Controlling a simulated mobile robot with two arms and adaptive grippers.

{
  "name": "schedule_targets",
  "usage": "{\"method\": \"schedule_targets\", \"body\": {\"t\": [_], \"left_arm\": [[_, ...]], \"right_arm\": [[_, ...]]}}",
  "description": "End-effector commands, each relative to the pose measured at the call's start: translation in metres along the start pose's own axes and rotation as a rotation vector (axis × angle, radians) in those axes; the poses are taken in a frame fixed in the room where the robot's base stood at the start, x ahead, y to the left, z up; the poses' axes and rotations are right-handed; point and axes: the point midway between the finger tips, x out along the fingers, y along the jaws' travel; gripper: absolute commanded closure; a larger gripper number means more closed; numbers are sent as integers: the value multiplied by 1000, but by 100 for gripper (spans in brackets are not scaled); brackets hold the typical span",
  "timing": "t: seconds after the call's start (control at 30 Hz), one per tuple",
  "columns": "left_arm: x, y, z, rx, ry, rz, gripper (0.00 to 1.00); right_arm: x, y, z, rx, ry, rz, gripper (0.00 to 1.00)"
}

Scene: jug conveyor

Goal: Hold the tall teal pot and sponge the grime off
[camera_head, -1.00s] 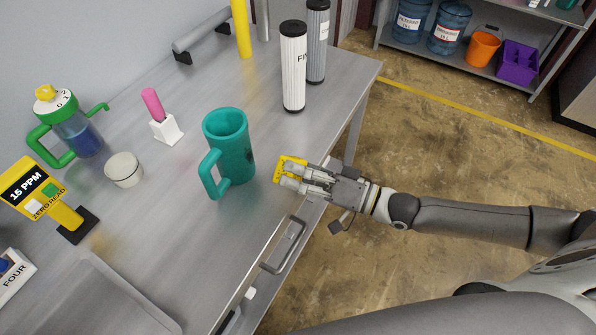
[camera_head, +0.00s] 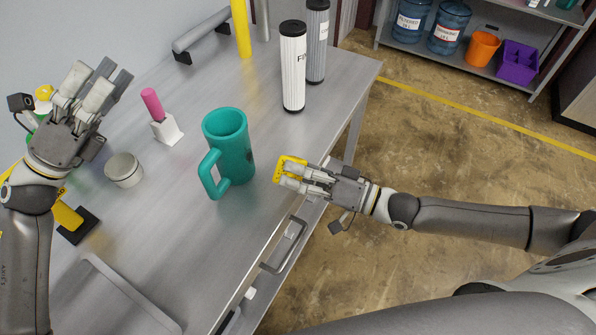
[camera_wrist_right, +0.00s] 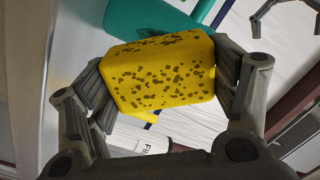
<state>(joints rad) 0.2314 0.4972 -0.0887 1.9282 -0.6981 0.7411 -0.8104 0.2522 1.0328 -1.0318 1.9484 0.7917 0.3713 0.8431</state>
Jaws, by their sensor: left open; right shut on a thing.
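The tall teal pot (camera_head: 233,147) stands upright on the metal table, its handle toward the lower left. A dark grime patch shows on its right side. My right gripper (camera_head: 290,177) is shut on the yellow sponge (camera_head: 281,168), beside the pot at the table's right edge, with a gap between sponge and pot. In the right wrist view the spotted sponge (camera_wrist_right: 160,72) sits between both fingers, with part of the teal pot (camera_wrist_right: 150,16) behind it. My left gripper (camera_head: 96,90) is open and empty, raised at the left, well apart from the pot.
A pink-handled tool in a white holder (camera_head: 166,130) and a round whitish cup (camera_head: 124,170) stand between my left gripper and the pot. White filter cartridges (camera_head: 293,70) stand behind the pot. A grey tray (camera_head: 95,300) lies at the front left. Bare table surrounds the pot.

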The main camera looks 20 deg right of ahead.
Motion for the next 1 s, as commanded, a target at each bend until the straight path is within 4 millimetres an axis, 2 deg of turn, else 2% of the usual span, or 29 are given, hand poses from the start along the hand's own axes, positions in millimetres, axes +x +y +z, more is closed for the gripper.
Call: {"method": "schedule_targets", "body": {"t": [0.03, 0.1, 0.2, 0.3, 0.5, 0.63, 0.77, 1.0], "left_arm": [[5, 0, -26, 47, 58, -4, 0], [4, 5, -61, 141, 146, 6, 0], [-14, 22, -99, 290, 262, 53, 0], [-40, 44, -123, 418, 360, 115, 0], [-80, 72, -143, 565, 484, 192, 0], [-89, 78, -148, 598, 515, 209, 0], [-84, 82, -150, 605, 519, 211, 0], [-55, 92, -163, 603, 515, 210, 0]], "right_arm": [[0, 0, 0, 0, 0, 0, 59], [0, 0, 0, 0, 0, 0, 59], [0, 0, 0, 0, 0, 0, 59], [0, 0, 0, 0, 0, 0, 59], [0, 0, 0, 0, 0, 0, 59], [0, 0, 0, 0, 0, 0, 59], [0, 0, 0, 0, 0, 0, 59], [0, 0, 0, 0, 0, 0, 59]]}}
